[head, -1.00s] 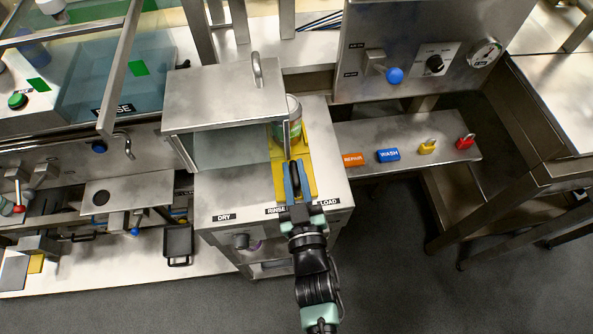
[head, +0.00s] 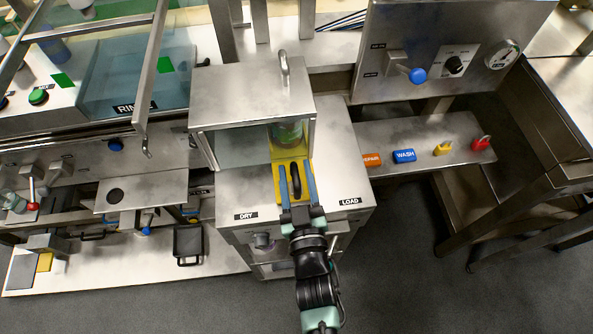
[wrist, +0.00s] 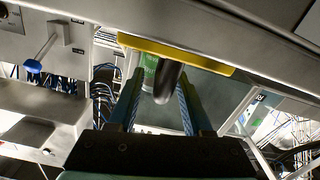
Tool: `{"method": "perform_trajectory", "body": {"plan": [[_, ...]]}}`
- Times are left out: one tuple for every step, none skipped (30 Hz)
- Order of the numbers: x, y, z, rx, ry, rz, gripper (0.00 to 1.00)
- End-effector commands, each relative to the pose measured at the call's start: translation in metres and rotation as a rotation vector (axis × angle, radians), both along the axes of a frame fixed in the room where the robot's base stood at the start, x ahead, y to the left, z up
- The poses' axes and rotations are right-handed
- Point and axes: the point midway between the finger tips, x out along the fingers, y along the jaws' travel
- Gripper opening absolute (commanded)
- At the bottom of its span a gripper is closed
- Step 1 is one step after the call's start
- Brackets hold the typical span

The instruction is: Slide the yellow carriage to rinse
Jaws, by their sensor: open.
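The yellow carriage (head: 281,185) sits on the steel top of the washer station, partly under the steel hood (head: 251,98). A glass jar with green contents (head: 287,135) stands on its back part, inside the hood opening. The carriage's black handle (head: 296,180) lies between the two blue fingers of my gripper (head: 297,183). My gripper is open, with a finger on each side of the handle. In the wrist view the dark handle (wrist: 167,80) shows between the fingers, below the yellow carriage edge (wrist: 175,54).
The DRY label (head: 246,216) is at left on the front edge and the LOAD label (head: 349,201) at right. Coloured tags, including a blue WASH tag (head: 404,156), lie on the right shelf. A panel with a blue-knobbed lever (head: 417,75) stands behind.

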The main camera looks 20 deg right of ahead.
Motion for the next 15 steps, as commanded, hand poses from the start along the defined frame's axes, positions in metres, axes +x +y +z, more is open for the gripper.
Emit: {"method": "perform_trajectory", "body": {"plan": [[-0.001,0.000,0.000,0.000,0.001,0.000,0.50],[-0.002,0.000,-0.001,0.000,0.001,0.000,0.50],[-0.005,0.001,-0.001,0.001,0.002,0.000,0.50],[-0.007,0.002,-0.001,0.000,0.001,0.000,0.50],[-0.010,0.002,-0.001,0.001,0.000,-0.001,0.50],[-0.015,0.004,-0.002,0.002,0.003,-0.001,0.50],[-0.019,0.005,-0.002,0.002,0.002,-0.002,0.50],[-0.024,0.006,-0.002,0.002,0.003,-0.001,0.50],[-0.031,0.008,-0.002,0.002,0.004,-0.001,0.50],[-0.037,0.010,-0.003,0.002,0.004,-0.001,0.50],[-0.043,0.012,-0.003,0.001,0.005,-0.001,0.50],[-0.051,0.014,-0.003,0.001,0.004,-0.001,0.50],[-0.057,0.016,-0.003,0.001,0.004,0.000,0.50],[-0.063,0.017,-0.003,0.000,0.004,0.000,0.50],[-0.071,0.019,-0.003,0.000,0.004,-0.001,0.50]]}}
